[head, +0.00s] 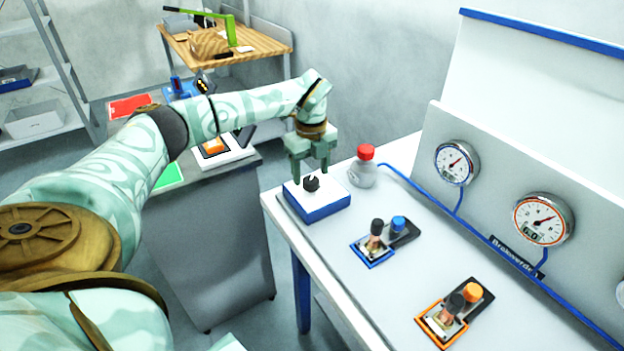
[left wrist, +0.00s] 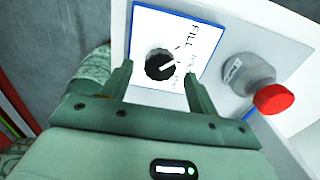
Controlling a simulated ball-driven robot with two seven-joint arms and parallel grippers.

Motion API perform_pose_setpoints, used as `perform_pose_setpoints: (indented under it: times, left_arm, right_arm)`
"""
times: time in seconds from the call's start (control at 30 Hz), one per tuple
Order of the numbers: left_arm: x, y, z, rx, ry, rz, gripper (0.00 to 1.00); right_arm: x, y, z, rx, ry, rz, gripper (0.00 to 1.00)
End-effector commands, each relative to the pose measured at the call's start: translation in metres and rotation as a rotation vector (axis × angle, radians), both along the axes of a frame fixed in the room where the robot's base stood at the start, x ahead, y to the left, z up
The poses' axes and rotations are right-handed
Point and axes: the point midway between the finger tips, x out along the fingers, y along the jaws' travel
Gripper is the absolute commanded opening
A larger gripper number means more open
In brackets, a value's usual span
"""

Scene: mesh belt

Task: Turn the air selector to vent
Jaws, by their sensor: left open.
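The air selector (head: 318,208) is a white-topped box with a blue base near the left edge of the bench. Its black knob (head: 311,184) carries a white pointer line. In the left wrist view the knob (left wrist: 160,65) has its pointer aimed to the upper right, toward printed labels (left wrist: 190,42); FILL is legible, the other lettering is too small to read surely. My left gripper (head: 312,174) is open above the selector. In the left wrist view its fingers (left wrist: 158,72) stand on either side of the knob, with gaps showing. My right gripper is out of view.
Blue-marked (head: 385,240) and orange-marked (head: 455,313) fittings lie farther along the bench. Gauges (head: 456,162) and blue tubing line the back panel. A grey cabinet (head: 212,240) stands to the left.

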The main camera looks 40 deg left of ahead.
Motion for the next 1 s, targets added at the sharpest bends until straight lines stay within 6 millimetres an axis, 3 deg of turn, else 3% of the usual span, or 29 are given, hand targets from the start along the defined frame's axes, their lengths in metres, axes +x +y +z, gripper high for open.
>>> perform_pose_setpoints:
  times: [0.17,0.47,0.63,0.67,1.0]
  left_arm:
    - [0.000,0.000,-0.019,0.000,0.000,0.000,0.59]
    - [0.000,0.000,-0.021,0.000,-0.001,0.000,0.59]
    - [0.000,0.000,-0.021,0.000,-0.001,0.000,0.18]
    - [0.000,0.000,-0.021,0.000,-0.001,0.000,0.15]
    - [0.000,0.000,-0.019,0.000,0.000,-0.034,0.15]
  right_arm:
    - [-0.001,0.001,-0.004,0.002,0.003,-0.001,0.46]
    - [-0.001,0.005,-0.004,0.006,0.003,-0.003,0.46]
    - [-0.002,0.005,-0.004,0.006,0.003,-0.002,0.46]
    - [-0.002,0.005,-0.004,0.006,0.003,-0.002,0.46]
    - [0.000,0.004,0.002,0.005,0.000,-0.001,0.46]
